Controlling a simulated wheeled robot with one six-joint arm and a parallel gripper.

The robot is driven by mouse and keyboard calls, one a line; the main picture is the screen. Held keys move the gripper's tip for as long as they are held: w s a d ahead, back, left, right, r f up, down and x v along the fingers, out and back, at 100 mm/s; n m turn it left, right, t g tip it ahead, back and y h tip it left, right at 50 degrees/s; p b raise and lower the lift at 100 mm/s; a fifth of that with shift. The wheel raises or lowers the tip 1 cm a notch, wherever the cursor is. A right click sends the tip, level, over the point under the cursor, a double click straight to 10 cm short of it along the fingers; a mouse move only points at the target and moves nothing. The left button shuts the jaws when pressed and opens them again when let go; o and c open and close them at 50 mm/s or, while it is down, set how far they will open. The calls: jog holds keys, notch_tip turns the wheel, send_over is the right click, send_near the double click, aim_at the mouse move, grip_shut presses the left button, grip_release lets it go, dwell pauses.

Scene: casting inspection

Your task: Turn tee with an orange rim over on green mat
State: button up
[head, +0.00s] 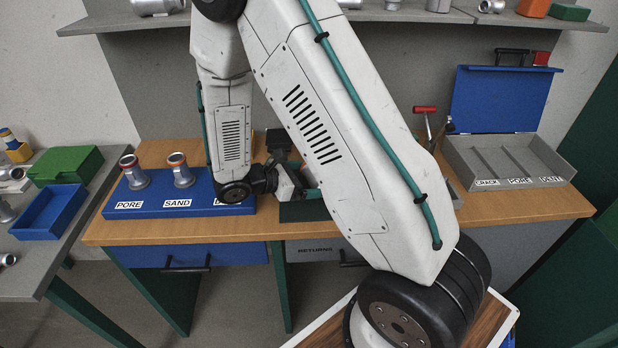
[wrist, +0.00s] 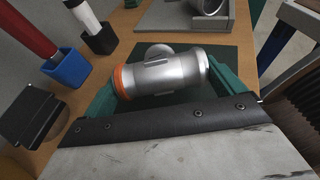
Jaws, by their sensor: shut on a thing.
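The tee (wrist: 165,76) is a silver pipe fitting with an orange rim at its left end in the wrist view. Its short side branch points away from my gripper, towards the top of the picture. My gripper (wrist: 158,88) is shut on the tee, with a green finger near each end of its body. The green mat (wrist: 235,60) lies under and behind the tee. I cannot tell whether the tee touches it. In the head view the mat (head: 298,212) shows beside my gripper (head: 306,190), and my arm hides much of this area.
A blue stand (head: 150,205) labelled PORE and SAND holds fittings left of the mat. A grey divided case (head: 565,170) with an open blue lid stands right. In the wrist view, blue (wrist: 66,68) and black (wrist: 100,40) holders stand left, and a grey fixture (wrist: 165,18) is behind.

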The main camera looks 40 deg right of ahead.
jog(key=shift+f, duration=0.45)
jog(key=o, duration=1.1)
jog(key=shift+o, duration=0.2)
jog(key=v, duration=0.7)
jog(key=shift+a+r, duration=0.1)
jog(key=shift+a, duration=0.3)
jog(key=s, duration=0.1)
jog(key=s+m, duration=0.1)
jog(key=s+m+g+y, duration=0.1)
jog(key=shift+s+a+f, duration=0.15)
jog(key=shift+a+f, duration=0.1)
jog(key=shift+a, duration=0.1)
jog(key=s+a+r+m+t+y, duration=0.1)
jog(key=s+r+m+t+y, duration=0.1)
jog(key=s+r+m+y, duration=0.4)
jog(key=s+a+r+m+t+y, duration=0.2)
jog(key=s+r+m+y, duration=0.4)
jog(key=s+r, duration=0.6)
notch_tip(320, 180, up, 4)
jog(key=shift+s+a+r+m+t+y, duration=0.15)
jog(key=shift+a+r+m+t+y, duration=0.15)
jog(key=shift+m+t, duration=0.45)
